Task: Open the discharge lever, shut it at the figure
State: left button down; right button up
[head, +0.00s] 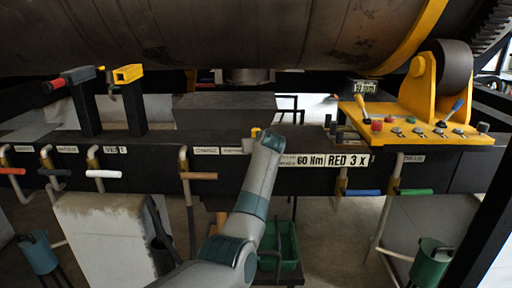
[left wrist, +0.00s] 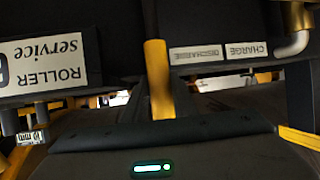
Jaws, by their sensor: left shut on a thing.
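My left gripper (head: 268,136) is at the front of the dark beam, beside the small pale label right of the charge label (head: 206,150). It is shut on a yellow lever handle (left wrist: 158,75), which stands up in the middle of the left wrist view. A bit of yellow shows at the gripper in the head view (head: 255,133). The upside-down discharge label (left wrist: 196,53) is just right of the handle, and the charge label (left wrist: 246,49) is farther right. The finger tips and the lever's lower end are hidden. My right gripper is not in view.
A large drum (head: 220,40) hangs over the beam (head: 290,178).

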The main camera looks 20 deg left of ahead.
pick_arm(q)
jog(key=shift+r, duration=0.2)
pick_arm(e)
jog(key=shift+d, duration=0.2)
pick_arm(q)
jog(key=c, duration=1.8)
grip_release()
jog(key=o, duration=0.3)
jog(key=shift+w, duration=0.1)
jog(key=shift+o, duration=0.2)
jog(key=shift+w+a+f, duration=0.1)
jog(key=shift+w+f, duration=0.1)
jog(key=shift+f, duration=0.05)
jog(key=shift+s, duration=0.15)
jog(key=b+v, duration=0.5)
jog(key=v, duration=1.2)
jog(key=shift+b, duration=0.35)
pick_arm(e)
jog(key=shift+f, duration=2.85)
